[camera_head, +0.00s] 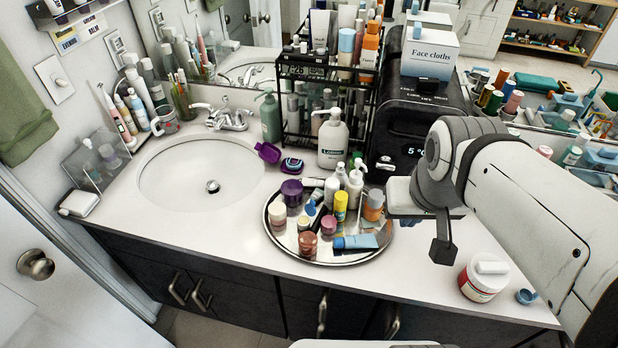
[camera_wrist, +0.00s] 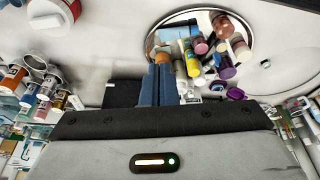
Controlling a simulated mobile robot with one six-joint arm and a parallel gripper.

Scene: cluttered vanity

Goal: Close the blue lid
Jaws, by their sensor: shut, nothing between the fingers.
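A small blue lid (camera_head: 525,296) lies on the counter at the right, close beside a white jar with a red label (camera_head: 480,282). It also shows at the top left corner of the wrist view (camera_wrist: 17,3), near the jar (camera_wrist: 55,24). The jar carries a white top. I cannot tell whether the blue lid is joined to anything. My gripper (camera_wrist: 161,68) is shut and empty, its blue fingers together above the counter by the tray's right side. In the head view the fingers are mostly hidden under the wrist. The blue lid is well apart from my gripper.
A round mirrored tray (camera_head: 280,250) with several bottles and a blue tube (camera_head: 355,242) stands left of my gripper. A black appliance (camera_head: 425,100) with a face cloths box (camera_head: 430,50) is behind. The sink (camera_head: 185,180) is at left. Counter between tray and jar is clear.

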